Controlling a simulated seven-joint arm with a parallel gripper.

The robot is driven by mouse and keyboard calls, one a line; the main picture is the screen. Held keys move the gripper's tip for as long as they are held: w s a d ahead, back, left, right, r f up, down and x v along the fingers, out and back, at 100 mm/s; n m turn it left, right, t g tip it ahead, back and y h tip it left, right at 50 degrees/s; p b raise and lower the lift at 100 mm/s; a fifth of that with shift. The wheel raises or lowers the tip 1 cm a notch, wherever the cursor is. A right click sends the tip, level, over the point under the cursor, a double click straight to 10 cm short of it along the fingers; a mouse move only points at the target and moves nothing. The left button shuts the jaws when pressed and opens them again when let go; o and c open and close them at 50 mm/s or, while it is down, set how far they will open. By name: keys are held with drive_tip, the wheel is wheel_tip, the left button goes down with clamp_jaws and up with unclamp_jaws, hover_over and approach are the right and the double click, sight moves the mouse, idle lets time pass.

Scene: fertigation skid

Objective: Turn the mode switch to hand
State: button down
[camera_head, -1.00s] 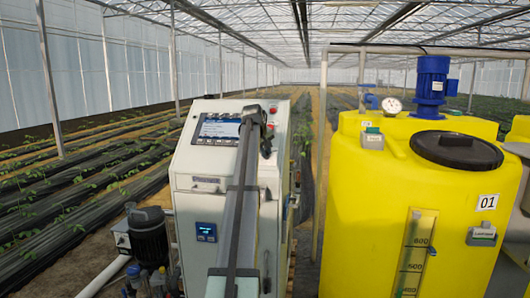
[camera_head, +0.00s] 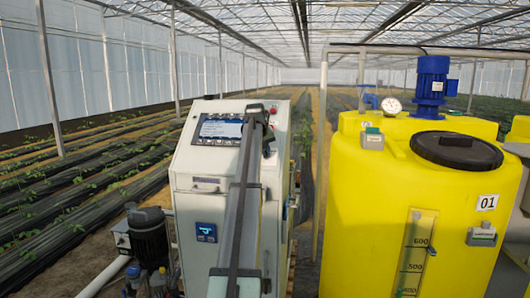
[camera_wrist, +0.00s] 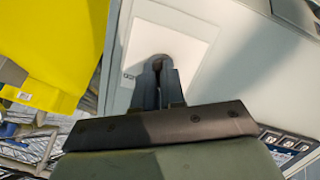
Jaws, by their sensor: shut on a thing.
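The mode switch seems to be the small dark brownish knob (camera_wrist: 160,59) on a pale plate (camera_wrist: 185,40) in the wrist view. My gripper (camera_wrist: 160,68) is closed around it, one finger on each side, and the fingers hide most of it. The direction it points cannot be told. In the head view my gripper (camera_head: 268,144) is at the upper right edge of the white control cabinet (camera_head: 205,180). My own arm covers part of the cabinet there, and the switch cannot be made out.
The cabinet carries a screen (camera_head: 219,130) on its sloped top and a small blue display (camera_head: 206,232) on its front. A red button (camera_head: 273,109) is close to my wrist. A yellow tank (camera_head: 375,220) stands to the right, and a dark motor pump (camera_head: 149,236) to the left.

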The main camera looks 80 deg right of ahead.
drive_tip(key=m, duration=0.5)
drive_tip(key=shift+s+f+t, duration=0.1)
drive_tip(key=shift+t, duration=0.3)
idle(0.4)
drive_tip(key=c, duration=1.2)
unclamp_jaws()
drive_tip(key=v, duration=1.3)
drive_tip(key=shift+r, duration=0.45)
